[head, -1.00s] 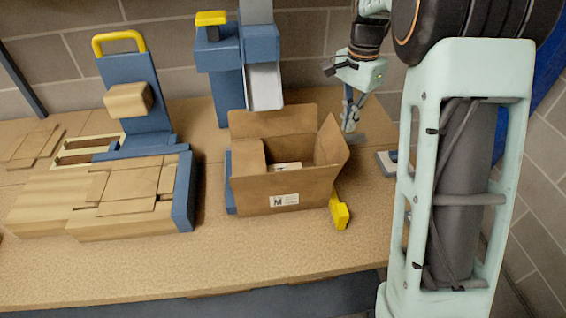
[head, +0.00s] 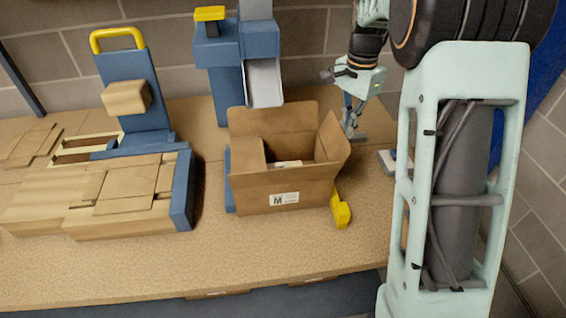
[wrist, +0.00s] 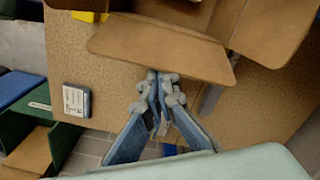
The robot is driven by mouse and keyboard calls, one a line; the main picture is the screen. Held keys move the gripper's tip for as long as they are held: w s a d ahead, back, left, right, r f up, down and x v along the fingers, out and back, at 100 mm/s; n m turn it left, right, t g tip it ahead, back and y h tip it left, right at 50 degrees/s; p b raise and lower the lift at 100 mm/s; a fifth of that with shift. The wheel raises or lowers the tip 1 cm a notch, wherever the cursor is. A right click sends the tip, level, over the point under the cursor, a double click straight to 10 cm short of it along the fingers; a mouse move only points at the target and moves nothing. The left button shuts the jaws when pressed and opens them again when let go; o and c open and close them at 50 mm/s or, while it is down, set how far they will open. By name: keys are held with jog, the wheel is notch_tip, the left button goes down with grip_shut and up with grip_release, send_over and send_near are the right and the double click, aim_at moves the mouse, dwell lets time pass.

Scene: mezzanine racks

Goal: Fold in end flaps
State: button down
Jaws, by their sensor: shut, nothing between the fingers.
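An open brown cardboard box (head: 255,197) with an "M" label (head: 284,199) on its front stands on the table. Its back flap (head: 272,122) stands up. The right end flap (head: 333,145) stands up and leans outward. At the left end a panel (head: 250,160) slopes at the opening; I cannot tell how far it is folded. My gripper (head: 352,132) is shut and empty, just right of the right end flap. In the wrist view its closed fingertips (wrist: 160,88) are at the edge of a brown flap (wrist: 160,50); contact cannot be told.
A blue stand with a grey chute (head: 264,83) is behind the box. A yellow block (head: 340,210) sits at its front right. Flat cardboard pieces (head: 125,188) lie in a blue holder (head: 183,190) at left. A small labelled block (wrist: 76,100) is near my gripper.

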jog(key=shift+f, duration=0.15)
jog(key=s+a, duration=0.1)
jog(key=a, duration=0.7)
jog(key=shift+s+p, duration=0.3)
dwell(0.7)
dwell(0.3)
notch_tip(320, 180, up, 7)
jog(key=p, duration=0.5)
jog(key=shift+p, duration=0.35)
